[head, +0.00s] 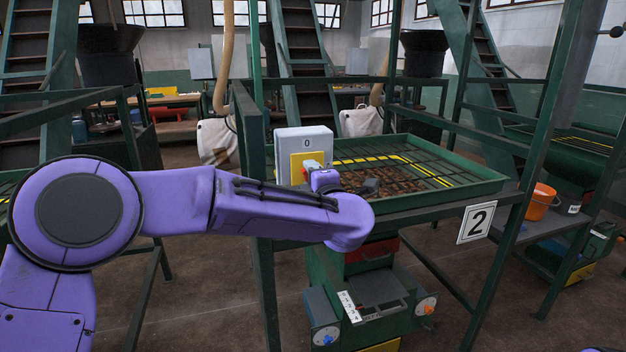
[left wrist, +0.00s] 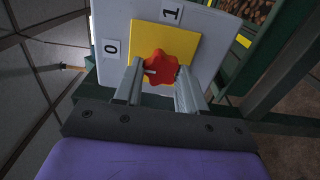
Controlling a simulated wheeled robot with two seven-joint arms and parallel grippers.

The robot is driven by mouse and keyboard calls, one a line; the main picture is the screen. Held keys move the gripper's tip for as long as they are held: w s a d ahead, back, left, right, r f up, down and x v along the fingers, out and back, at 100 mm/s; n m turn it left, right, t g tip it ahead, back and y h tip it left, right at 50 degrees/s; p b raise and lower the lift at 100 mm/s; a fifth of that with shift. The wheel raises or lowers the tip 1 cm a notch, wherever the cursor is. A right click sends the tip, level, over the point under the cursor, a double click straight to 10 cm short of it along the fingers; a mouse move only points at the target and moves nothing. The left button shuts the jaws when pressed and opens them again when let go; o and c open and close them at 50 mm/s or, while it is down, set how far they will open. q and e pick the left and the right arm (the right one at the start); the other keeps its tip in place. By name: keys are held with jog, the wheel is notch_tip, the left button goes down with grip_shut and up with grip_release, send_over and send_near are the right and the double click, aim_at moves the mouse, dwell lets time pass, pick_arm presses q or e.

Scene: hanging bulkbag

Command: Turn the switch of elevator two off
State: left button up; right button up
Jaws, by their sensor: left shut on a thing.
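The switch is a red star-shaped knob (left wrist: 168,66) on a yellow plate (left wrist: 205,38) of a light grey box (head: 287,153). In the left wrist view a "0" label (left wrist: 111,48) is left of the knob and a "1" label (left wrist: 171,14) is above it. A white mark on the knob is on its left side. My left gripper (left wrist: 159,67) has one finger on each side of the knob and is shut on it. In the head view my purple arm partly hides the knob. My right gripper is not in view.
The box is fixed by a green post (head: 250,160) of the frame. A green tray with a grid (head: 470,183) lies behind and right of it. An orange bucket (head: 540,203) stands farther right. Open floor shows at lower left.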

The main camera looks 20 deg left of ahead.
pick_arm(q)
jog(key=o, duration=1.1)
jog(key=shift+c, duration=0.2)
jog(key=b+v, duration=0.2)
jog(key=v, duration=0.8)
jog(key=shift+s+d+b, duration=0.25)
jog(key=shift+b, duration=0.05)
